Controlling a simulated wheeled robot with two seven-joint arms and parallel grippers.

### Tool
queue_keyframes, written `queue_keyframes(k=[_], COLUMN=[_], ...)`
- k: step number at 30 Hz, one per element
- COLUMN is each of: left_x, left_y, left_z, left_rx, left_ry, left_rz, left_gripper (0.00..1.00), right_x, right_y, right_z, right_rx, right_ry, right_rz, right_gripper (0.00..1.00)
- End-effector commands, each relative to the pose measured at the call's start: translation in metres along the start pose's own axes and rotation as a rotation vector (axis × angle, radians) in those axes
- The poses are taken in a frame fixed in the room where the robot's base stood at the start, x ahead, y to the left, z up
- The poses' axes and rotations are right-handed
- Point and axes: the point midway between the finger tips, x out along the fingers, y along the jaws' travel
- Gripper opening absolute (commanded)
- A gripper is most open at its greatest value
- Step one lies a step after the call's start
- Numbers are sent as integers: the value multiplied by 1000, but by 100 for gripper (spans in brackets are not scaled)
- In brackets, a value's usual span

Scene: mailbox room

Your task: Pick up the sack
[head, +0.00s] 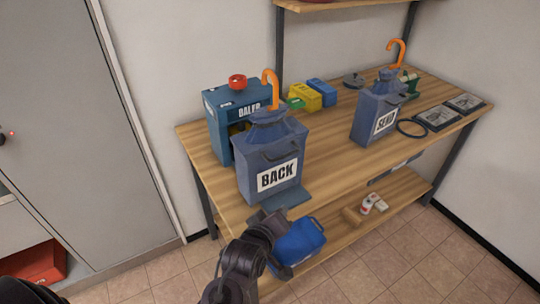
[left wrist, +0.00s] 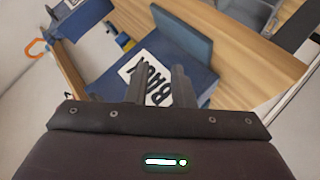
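A blue-grey sack labelled BACK (head: 262,150) stands upright at the near left of the wooden table, with an orange hook (head: 270,84) above its neck. A similar sack labelled SEND (head: 372,118) stands further right, also with an orange hook (head: 398,50). My left gripper (head: 272,222) is low in front of the BACK sack, by the table's front edge. In the left wrist view its two fingers (left wrist: 160,88) are apart, with the BACK label (left wrist: 133,72) ahead and partly behind them. I cannot tell whether they touch the sack. My right gripper is not in view.
A teal box marked DALEO (head: 218,112) stands behind the BACK sack. Yellow (head: 304,97) and blue (head: 322,92) boxes sit further back. A black ring (head: 411,128) and framed cards lie right. A blue container (head: 298,241) is on the lower shelf. The tabletop between the sacks is clear.

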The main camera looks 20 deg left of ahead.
Motion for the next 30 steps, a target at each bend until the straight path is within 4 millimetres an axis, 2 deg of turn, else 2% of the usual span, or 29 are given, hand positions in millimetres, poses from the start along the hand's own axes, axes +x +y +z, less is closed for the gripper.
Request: queue_keyframes(k=[1,3,9,15,20,26,30], left_x=[0,2,5,0,4,21,35], left_y=[14,26,48,64,73,81,88], left_z=[-11,-21,-43,-59,-69,-81,-95], left_rx=[-77,-175,-392,-543,-581,-579,-576], left_ry=[51,118,275,383,409,409,410], left_rz=[45,103,273,438,490,488,487], left_gripper=[22,22,22,22,22,22,22], right_x=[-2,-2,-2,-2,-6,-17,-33], right_y=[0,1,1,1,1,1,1], right_z=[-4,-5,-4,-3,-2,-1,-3], right_rx=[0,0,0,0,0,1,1], right_ry=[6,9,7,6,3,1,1], right_rz=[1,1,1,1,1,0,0], right_gripper=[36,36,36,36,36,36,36])
